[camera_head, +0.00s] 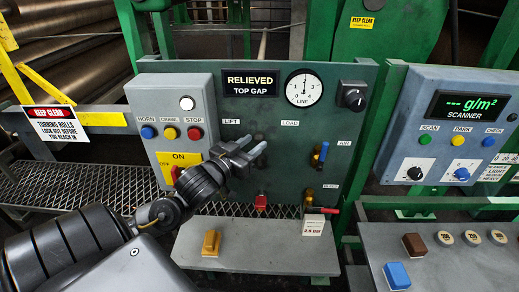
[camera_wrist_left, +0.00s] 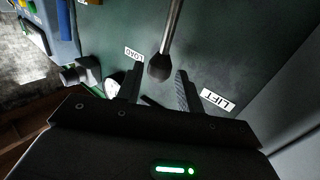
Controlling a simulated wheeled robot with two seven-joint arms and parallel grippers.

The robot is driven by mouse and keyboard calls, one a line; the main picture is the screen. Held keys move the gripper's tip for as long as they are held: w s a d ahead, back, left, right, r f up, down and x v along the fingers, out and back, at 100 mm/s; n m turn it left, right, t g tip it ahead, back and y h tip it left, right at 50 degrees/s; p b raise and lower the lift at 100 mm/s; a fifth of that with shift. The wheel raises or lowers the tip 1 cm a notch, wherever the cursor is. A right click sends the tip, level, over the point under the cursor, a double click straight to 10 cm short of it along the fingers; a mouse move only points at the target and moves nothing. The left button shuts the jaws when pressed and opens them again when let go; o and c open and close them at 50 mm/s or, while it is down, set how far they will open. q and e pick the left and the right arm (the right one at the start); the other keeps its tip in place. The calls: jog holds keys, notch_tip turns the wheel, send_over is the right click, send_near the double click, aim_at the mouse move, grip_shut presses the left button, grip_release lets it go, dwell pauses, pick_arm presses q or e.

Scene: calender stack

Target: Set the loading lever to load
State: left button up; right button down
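The loading lever (camera_wrist_left: 160,67) shows in the left wrist view as a metal rod with a dark knob, between the LOAD label (camera_wrist_left: 134,55) and the LIFT label (camera_wrist_left: 217,100). My left gripper (camera_wrist_left: 158,82) is open, one finger on each side of the knob, with gaps visible. In the head view my left gripper (camera_head: 254,146) is in front of the green panel (camera_head: 300,150), below the LIFT and LOAD labels. There the lever is mostly hidden behind the fingers. The display (camera_head: 250,84) reads RELIEVED, TOP GAP. My right gripper is not in view.
A gray button box (camera_head: 147,100) stands left of the lever. A line gauge (camera_head: 304,88), a black knob (camera_head: 353,96) and a blue-handled AIR valve (camera_head: 321,153) sit to the right. A gray shelf (camera_head: 270,255) with a yellow block (camera_head: 211,242) juts out below.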

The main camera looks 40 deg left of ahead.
aim_at(256, 141)
pick_arm(q)
jog(key=shift+w+f+b, duration=0.1)
jog(key=shift+w+b, duration=0.2)
jog(key=shift+w, duration=0.2)
jog(key=shift+w+a+r+p, duration=0.1)
jog(key=shift+w+r+p, duration=0.2)
jog(key=shift+w+p, duration=0.25)
jog(key=shift+w+f, duration=0.1)
jog(key=shift+w, duration=0.6)
grip_shut()
